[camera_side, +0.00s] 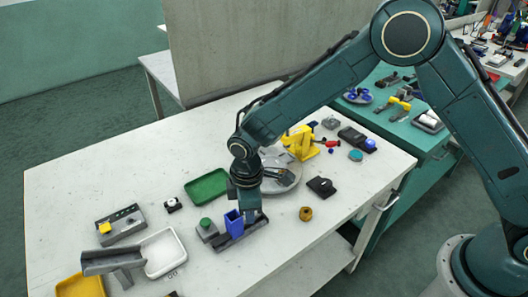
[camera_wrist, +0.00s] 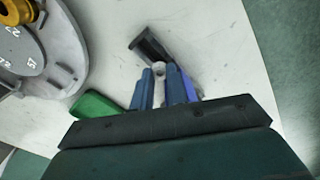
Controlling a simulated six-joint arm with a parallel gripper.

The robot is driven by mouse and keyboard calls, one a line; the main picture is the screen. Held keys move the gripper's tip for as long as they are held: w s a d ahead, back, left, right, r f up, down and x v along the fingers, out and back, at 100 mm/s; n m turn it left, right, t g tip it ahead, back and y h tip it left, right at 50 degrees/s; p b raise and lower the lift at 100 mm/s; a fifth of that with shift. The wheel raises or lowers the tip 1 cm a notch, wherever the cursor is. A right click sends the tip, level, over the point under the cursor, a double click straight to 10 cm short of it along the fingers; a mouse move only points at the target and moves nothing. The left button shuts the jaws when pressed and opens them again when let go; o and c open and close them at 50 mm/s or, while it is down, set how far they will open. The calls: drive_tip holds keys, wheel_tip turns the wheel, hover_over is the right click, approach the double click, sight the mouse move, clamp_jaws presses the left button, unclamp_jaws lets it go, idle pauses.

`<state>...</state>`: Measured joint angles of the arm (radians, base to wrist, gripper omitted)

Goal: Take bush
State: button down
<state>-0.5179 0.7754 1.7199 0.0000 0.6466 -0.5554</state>
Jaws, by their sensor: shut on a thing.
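My gripper (camera_side: 250,216) points down over a dark grey fixture (camera_side: 240,233) with an upright blue block (camera_side: 233,223) near the table's front. In the wrist view the two blue fingers of my gripper (camera_wrist: 160,73) are closed on a small pale grey round piece (camera_wrist: 159,68), which looks like the bush. The dark fixture (camera_wrist: 148,44) extends beyond the fingertips, and the blue block (camera_wrist: 190,88) stands close beside the right finger. In the side view the bush is hidden behind the gripper and cannot be made out. Whether it still touches the fixture is unclear.
A round grey plate (camera_side: 283,191) with a yellow stand (camera_side: 299,142) lies behind my gripper. A green tray (camera_side: 206,187), a white tray (camera_side: 163,252) and a grey block with a green knob (camera_side: 206,228) are to the left. A brass nut-like part (camera_side: 306,214) lies right.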

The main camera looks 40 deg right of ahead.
drive_tip(key=shift+r, duration=1.8)
